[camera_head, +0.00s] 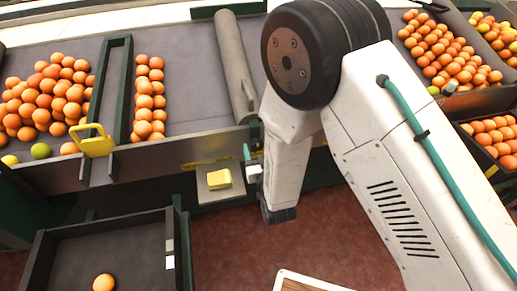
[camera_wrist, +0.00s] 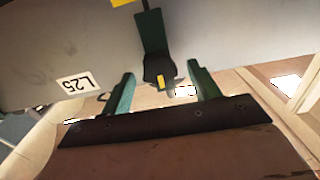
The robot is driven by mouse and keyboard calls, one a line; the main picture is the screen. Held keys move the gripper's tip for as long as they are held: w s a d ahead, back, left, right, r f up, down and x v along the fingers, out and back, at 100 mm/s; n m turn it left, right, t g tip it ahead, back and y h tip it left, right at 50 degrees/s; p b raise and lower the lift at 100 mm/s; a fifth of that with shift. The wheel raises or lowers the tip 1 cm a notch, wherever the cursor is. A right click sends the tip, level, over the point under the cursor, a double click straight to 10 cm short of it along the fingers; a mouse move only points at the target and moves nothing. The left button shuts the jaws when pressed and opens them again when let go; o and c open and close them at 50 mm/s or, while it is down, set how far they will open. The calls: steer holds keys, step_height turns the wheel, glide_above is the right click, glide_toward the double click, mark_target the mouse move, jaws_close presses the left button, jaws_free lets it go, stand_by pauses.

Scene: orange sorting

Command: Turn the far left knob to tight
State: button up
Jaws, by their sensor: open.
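In the wrist view a dark knob (camera_wrist: 160,72) with a yellow mark sits on a grey panel (camera_wrist: 225,40), below a dark green upright strip. My gripper (camera_wrist: 162,80) is open, with one green finger on each side of the knob. Gaps show between both fingers and the knob, and nothing is held. In the head view my gripper (camera_head: 250,160) is at the front edge of the conveyor, partly hidden by my arm. I cannot make out the knob in the head view.
A label reading L25 (camera_wrist: 77,82) is upside down on the panel. A yellow block (camera_head: 219,178) rests on a small grey shelf left of my gripper. A yellow handle (camera_head: 92,140) stands at the conveyor edge. A dark bin (camera_head: 62,235) with one orange is at lower left.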

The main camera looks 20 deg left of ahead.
steer(key=c, duration=1)
steer(key=m, duration=0.4)
steer(key=shift+d+m, duration=0.15)
steer(key=shift+m, duration=0.25)
steer(key=m, duration=0.4)
steer(key=shift+f, duration=0.15)
steer(key=m, duration=0.5)
steer(key=shift+d+f, duration=0.1)
steer(key=shift+f+m, duration=0.1)
steer(key=shift+m, duration=1.8)
